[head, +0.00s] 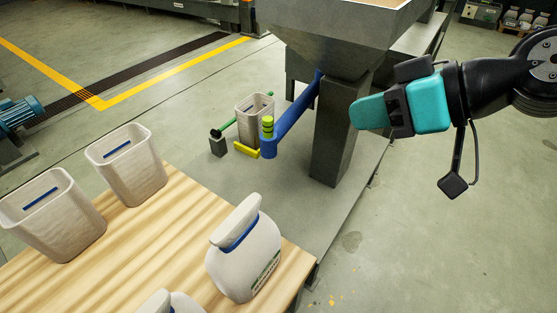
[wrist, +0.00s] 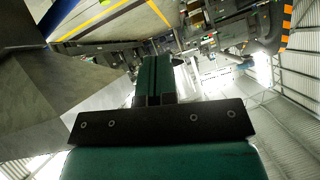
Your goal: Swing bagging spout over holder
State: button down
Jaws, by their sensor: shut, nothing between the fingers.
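The blue bagging spout (head: 293,118) slopes down from under the grey hopper. A yellow-green banded piece (head: 267,127) stands at its lower end. That end appears just right of the holder and its open bag (head: 246,108), beside the bag's mouth rather than above it. The holder shows a yellow bar (head: 246,150) and a green bar (head: 235,122) around the bag. My teal gripper (head: 356,112) is shut and empty, in the air right of the spout and apart from it. The wrist view shows its closed fingers (wrist: 153,78); spout and holder cannot be made out there.
The grey hopper (head: 335,38) and its leg (head: 340,135) stand between my gripper and the spout. A wooden table (head: 150,245) in front carries open bags (head: 126,163) and closed white bags (head: 248,255). Clear floor lies at the lower right.

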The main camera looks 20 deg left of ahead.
jog(key=w+a+f+t+y+b, duration=0.2)
jog(key=w+f+b, duration=0.4)
jog(key=f+b, duration=0.3)
jog(key=w+a+f+t+y+b, duration=0.2)
jog(key=w+a+f+t+b, duration=0.1)
jog(key=f+b, duration=0.6)
notch_tip(320, 180, down, 2)
jog(key=w+t, duration=0.1)
jog(key=w, duration=0.1)
jog(key=shift+w+f, duration=0.25)
jog(key=shift+w, duration=0.15)
jog(key=shift+a, duration=0.1)
send_near(272, 124)
jog(key=shift+y, duration=0.3)
jog(key=x, duration=0.6)
jog(key=shift+w+a+f, duration=0.15)
jog(key=shift+a+f, duration=0.2)
jog(key=shift+w+a, duration=0.25)
jog(key=shift+a, duration=0.05)
jog(key=shift+r, duration=0.1)
